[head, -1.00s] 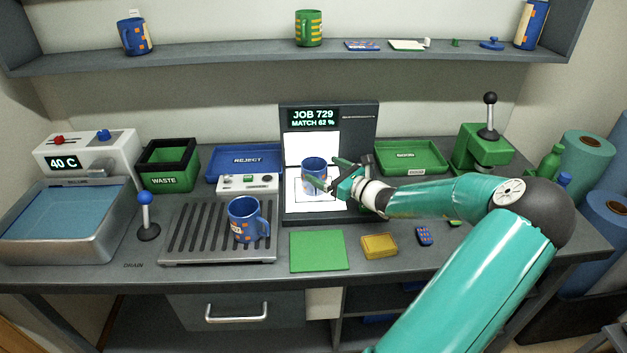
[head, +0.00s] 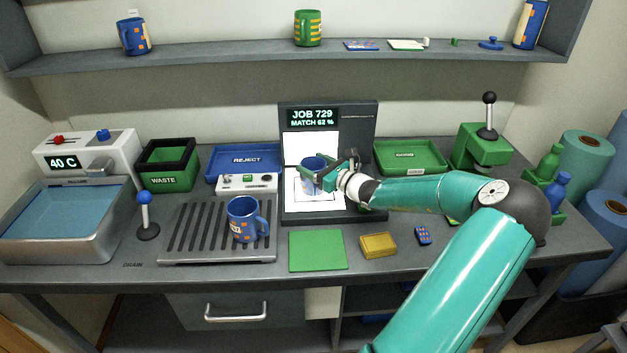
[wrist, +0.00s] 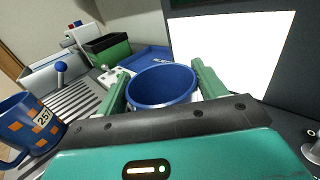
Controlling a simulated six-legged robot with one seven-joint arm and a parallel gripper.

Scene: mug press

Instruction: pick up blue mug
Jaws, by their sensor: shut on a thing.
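A blue mug (head: 309,170) stands on the lit white panel of the press station in the head view. In the wrist view the mug (wrist: 163,85) shows its open top between my two green fingers. My gripper (head: 322,172) is shut on this mug from the right side, one finger on each side of it. A second blue mug (head: 243,220) with orange squares stands upright on the slotted drain tray, apart from my gripper. It also shows at the left of the wrist view (wrist: 24,127).
A display (head: 313,117) reads JOB 729, MATCH 62 %. A blue reject tray (head: 243,162) and a green waste bin (head: 168,178) stand to the left, a green tray (head: 410,158) to the right. A green mat (head: 318,251) and a yellow block (head: 378,245) lie in front.

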